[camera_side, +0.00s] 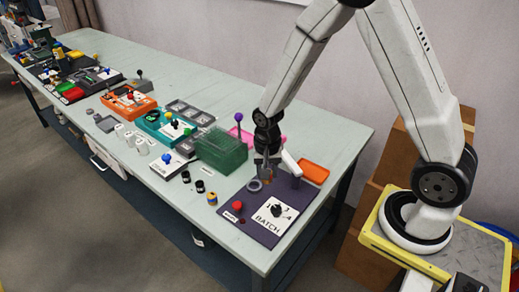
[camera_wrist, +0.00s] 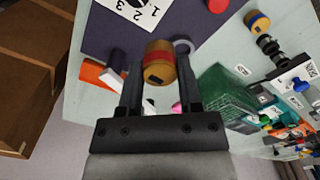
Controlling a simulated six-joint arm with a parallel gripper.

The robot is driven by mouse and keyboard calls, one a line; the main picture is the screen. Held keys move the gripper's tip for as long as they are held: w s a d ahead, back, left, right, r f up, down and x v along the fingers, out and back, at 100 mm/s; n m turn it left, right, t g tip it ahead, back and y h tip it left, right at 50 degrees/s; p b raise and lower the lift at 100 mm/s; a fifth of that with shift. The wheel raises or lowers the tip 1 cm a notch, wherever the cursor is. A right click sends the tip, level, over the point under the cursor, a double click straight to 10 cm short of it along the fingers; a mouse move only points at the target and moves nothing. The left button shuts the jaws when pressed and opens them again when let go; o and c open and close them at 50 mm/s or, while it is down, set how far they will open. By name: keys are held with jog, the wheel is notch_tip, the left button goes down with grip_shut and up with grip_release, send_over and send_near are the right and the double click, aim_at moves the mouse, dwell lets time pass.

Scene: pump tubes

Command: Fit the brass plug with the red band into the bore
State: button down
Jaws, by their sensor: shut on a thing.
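My gripper (camera_wrist: 160,85) is shut on the brass plug with the red band (camera_wrist: 159,64), which sits between the two fingers in the wrist view. In the side view my gripper (camera_side: 267,172) is low over the back part of the dark purple panel (camera_side: 262,225), and the plug there is mostly hidden. A grey ring (camera_side: 254,185) lies on the panel just left of the gripper; it also shows behind the plug in the wrist view (camera_wrist: 184,46). I cannot tell whether this ring is the bore.
The panel carries a red button (camera_side: 237,206) and a white BATCH dial plate (camera_side: 268,217). A brass and blue plug (camera_side: 212,198) and black parts stand to its left. A green clear box (camera_side: 221,150) is close behind left; an orange tray (camera_side: 314,171) lies right.

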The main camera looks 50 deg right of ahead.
jog(key=s+d+r+m, duration=0.1)
jog(key=s+d+m, duration=0.1)
jog(key=s, duration=0.4)
jog(key=shift+d+m, duration=0.3)
jog(key=shift+m, duration=0.6)
jog(key=w+f, duration=0.2)
jog(key=w, duration=0.2)
jog(key=w+f, duration=0.3)
jog(key=w, duration=0.1)
jog(key=w+d+f, duration=0.1)
jog(key=w+f, duration=0.2)
jog(key=w, duration=0.1)
jog(key=shift+w+d+f, duration=0.1)
jog(key=shift+w, duration=0.05)
jog(key=shift+w+f, duration=0.45)
jog(key=shift+w+f, duration=0.1)
jog(key=shift+f, duration=0.05)
jog(key=shift+w+d+f, duration=0.1)
jog(key=shift+w+f, duration=0.05)
jog(key=shift+f, duration=1.55)
